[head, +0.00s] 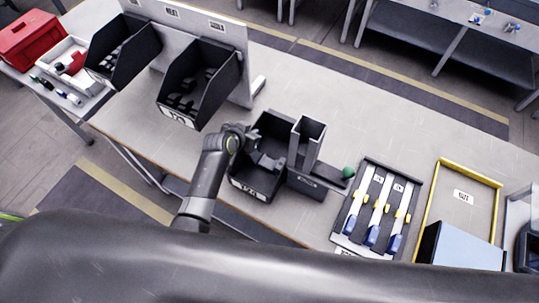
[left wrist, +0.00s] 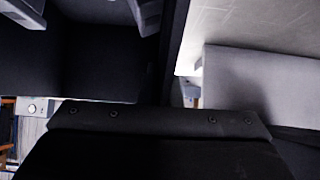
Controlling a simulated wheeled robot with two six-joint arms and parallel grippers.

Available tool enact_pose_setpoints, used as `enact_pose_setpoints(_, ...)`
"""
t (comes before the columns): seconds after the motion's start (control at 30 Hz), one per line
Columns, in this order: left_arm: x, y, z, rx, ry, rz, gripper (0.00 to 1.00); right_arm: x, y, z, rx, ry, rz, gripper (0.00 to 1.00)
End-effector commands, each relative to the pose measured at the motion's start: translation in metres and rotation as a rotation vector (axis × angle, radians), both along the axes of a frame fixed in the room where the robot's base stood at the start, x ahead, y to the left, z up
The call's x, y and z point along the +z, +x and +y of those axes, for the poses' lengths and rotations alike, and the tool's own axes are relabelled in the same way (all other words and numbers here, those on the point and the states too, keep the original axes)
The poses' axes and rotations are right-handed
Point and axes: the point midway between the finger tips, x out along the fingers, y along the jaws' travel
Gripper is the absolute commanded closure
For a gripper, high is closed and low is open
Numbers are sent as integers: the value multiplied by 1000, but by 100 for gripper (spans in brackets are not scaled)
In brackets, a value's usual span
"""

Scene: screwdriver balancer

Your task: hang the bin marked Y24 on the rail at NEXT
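A black open bin (head: 279,127) stands on the table with a white label (head: 248,188) on its front, too small to read surely. My left gripper (head: 264,161) reaches into this bin from the front left. In the left wrist view its two fingers (left wrist: 88,12) are apart at the top, with dark bin walls (left wrist: 110,65) around them and nothing seen between them. The rail panel (head: 240,62) stands at the back left with small white labels on top. One black bin (head: 122,48) and another labelled bin (head: 210,85) holding dark parts hang there. My right gripper is not in view.
A tall grey holder (head: 308,145) with a green ball (head: 348,172) stands close right of the bin. Further right are a rack of blue-handled tools (head: 372,236) and a yellow-edged tray (head: 439,180). A red toolbox (head: 30,38) is at far left. The table behind the bin is clear.

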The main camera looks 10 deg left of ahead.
Motion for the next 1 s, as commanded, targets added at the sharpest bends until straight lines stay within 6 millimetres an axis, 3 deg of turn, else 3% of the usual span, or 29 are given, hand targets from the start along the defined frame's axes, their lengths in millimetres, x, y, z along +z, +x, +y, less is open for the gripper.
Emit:
enact_pose_setpoints(0.53, 25, 2, 0, 1, -1, -6, 100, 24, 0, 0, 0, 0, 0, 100)
enact_pose_setpoints(1.0, 28, 3, -1, 0, -3, -8, 100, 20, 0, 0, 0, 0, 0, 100)
